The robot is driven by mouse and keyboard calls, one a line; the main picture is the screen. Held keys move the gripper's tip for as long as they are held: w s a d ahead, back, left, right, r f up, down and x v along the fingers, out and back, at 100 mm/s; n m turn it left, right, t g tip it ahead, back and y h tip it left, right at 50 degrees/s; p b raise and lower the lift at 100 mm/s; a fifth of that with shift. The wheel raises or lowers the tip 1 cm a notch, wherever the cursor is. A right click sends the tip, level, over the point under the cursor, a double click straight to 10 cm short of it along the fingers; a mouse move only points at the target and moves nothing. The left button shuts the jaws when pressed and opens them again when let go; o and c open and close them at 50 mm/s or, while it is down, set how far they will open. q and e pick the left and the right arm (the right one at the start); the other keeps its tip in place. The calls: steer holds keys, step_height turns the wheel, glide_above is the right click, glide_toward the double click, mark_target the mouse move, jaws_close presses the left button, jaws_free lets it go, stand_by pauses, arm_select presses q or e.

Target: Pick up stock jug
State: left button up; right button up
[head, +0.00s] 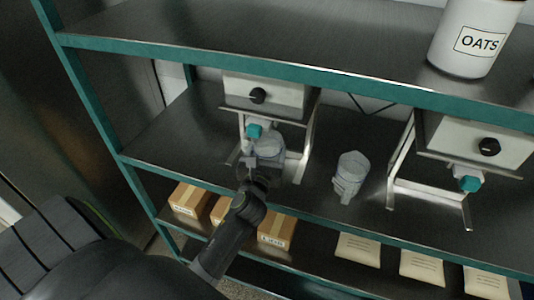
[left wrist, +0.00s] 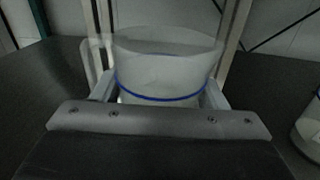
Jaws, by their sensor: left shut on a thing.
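A clear jug (head: 268,147) stands upright at the left mill (head: 285,92), close to its teal outlet. In the left wrist view the jug (left wrist: 165,62) has a blue band around it and a handle on its left side. My left gripper (head: 262,166) reaches in from the front and is shut on this jug. In the left wrist view the fingers of the left gripper (left wrist: 162,98) lie on both sides of it. A second clear jug (head: 350,168) stands on the same shelf to the right. It also shows at the right edge of the left wrist view (left wrist: 312,128). My right gripper is out of view.
Another mill (head: 482,135) stands at the right. The upper shelf (head: 270,30) overhangs the work and carries an oats canister (head: 476,40). Cardboard boxes (head: 277,229) and pale bags (head: 422,265) lie on the lower shelf. The middle shelf is bare at the left.

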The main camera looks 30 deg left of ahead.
arm_select(q)
steer(key=s+b, duration=0.2)
steer(key=s, duration=1.6)
steer(key=shift+a+r+b, duration=0.3)
steer(key=shift+a+r, duration=0.1)
steer(key=shift+r, duration=0.05)
